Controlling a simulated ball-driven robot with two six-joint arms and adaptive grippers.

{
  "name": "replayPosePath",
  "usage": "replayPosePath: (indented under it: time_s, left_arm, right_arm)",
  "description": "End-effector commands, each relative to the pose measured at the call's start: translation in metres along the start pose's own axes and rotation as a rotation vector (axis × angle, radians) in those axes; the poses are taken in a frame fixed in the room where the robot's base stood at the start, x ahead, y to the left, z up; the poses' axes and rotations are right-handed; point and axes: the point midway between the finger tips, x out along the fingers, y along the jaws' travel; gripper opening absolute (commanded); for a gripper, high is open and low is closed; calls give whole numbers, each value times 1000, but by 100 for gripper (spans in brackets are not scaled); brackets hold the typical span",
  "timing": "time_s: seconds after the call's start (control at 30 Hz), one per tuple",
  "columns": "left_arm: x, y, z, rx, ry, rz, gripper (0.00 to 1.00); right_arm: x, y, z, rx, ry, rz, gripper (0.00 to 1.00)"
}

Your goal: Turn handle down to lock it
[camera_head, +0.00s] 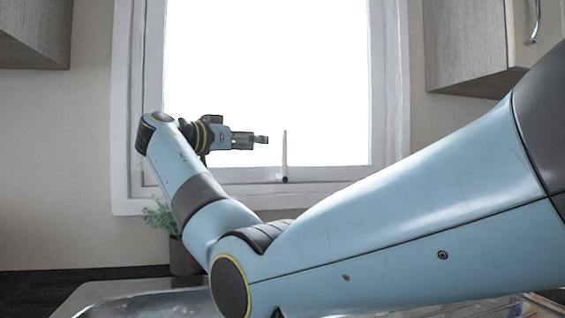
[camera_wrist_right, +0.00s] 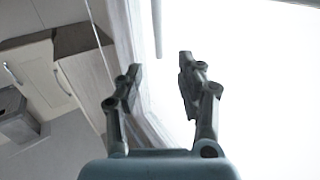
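The window handle (camera_head: 284,155) is a thin pale bar that stands upright from a small dark pivot at the bottom of the window frame. It also shows in the right wrist view as a pale bar (camera_wrist_right: 157,28) beyond the fingertips. My right gripper (camera_head: 264,139) points right in front of the window, a little left of the handle and apart from it in the picture. In the right wrist view its fingers (camera_wrist_right: 160,70) are spread with nothing between them. My left gripper is not in view.
The white window frame (camera_head: 125,110) surrounds bright glass. Wall cabinets hang at upper left (camera_head: 35,30) and upper right (camera_head: 465,45). A potted plant (camera_head: 160,215) stands below the window, beside a metal sink (camera_head: 150,303). My right arm covers much of the lower right.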

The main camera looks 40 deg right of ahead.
Motion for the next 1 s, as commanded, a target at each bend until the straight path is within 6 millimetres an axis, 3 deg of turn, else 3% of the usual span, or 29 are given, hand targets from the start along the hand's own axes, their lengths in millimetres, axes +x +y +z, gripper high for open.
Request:
replayPosePath:
  time_s: [0.17, 0.4, 0.6, 1.0]
  left_arm:
    - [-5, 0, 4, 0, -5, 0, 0]
    - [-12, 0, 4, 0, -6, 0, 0]
    - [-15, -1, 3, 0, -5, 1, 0]
    - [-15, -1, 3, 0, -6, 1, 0]
  right_arm:
    - [20, 1, -3, 2, 2, 3, 38]
    - [69, 1, -4, 0, 3, 4, 38]
    - [98, 1, -3, 0, 2, 2, 38]
    - [107, 0, -1, 1, 0, 0, 38]
